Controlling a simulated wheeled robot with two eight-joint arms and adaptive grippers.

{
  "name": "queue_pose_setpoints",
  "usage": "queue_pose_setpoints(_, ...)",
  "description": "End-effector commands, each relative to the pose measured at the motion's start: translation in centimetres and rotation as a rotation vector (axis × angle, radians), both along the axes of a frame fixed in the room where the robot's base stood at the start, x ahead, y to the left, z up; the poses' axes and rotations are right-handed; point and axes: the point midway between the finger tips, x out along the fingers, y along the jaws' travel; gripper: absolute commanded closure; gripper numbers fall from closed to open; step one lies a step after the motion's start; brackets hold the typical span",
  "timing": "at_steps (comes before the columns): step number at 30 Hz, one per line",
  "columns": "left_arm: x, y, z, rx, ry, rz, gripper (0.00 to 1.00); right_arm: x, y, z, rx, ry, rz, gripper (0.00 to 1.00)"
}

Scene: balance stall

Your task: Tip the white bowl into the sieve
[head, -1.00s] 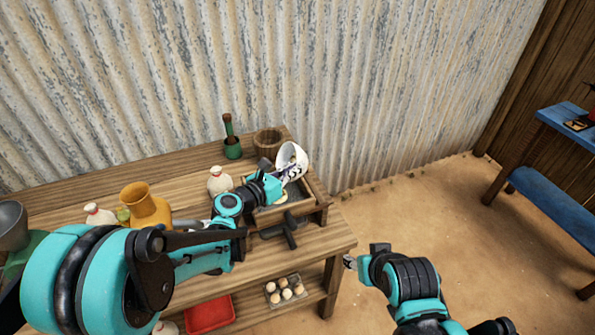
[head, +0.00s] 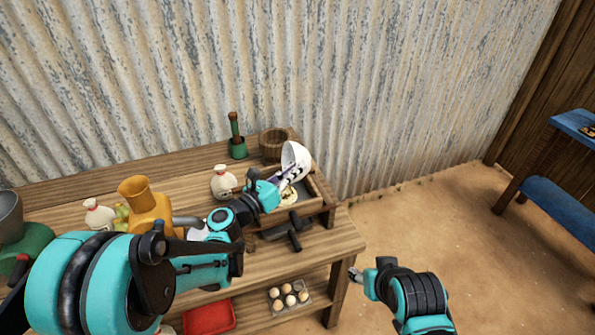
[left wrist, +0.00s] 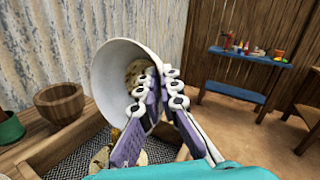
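The white bowl (head: 297,158) is tilted far onto its side above the sieve, its mouth facing left and down in the head view. My left gripper (head: 290,178) is shut on its rim. In the left wrist view the bowl (left wrist: 112,70) stands beside my fingers (left wrist: 158,97), and a tan speckled lump shows inside its mouth. The sieve (head: 326,203) is a wooden frame with dark mesh, partly hidden by my gripper. A pale yellowish heap (head: 288,197) lies in it under the bowl. My right gripper (head: 355,274) is off the table's right end, its fingers too small to judge.
A yellow jug (head: 146,205) is further left. An egg tray (head: 290,297) sits on the lower shelf.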

Motion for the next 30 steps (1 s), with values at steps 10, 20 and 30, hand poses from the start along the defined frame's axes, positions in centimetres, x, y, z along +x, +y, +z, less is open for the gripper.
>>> queue_pose_setpoints(10, -0.2, 0.6, -0.5, -0.077, -0.025, 0.0, 1.0, 0.0, 0.0, -2.1, 0.0, 0.0, 0.0, 0.52)
queue_pose_setpoints(20, -0.3, 1.2, -0.8, -0.151, -0.048, 0.001, 1.0, 0.0, 0.0, -3.8, 0.0, 0.0, 0.0, 0.52)
queue_pose_setpoints(30, -0.6, 1.7, -1.1, -0.227, -0.074, 0.0, 1.0, 0.0, 0.0, -5.6, 0.0, 0.0, 0.0, 0.52)
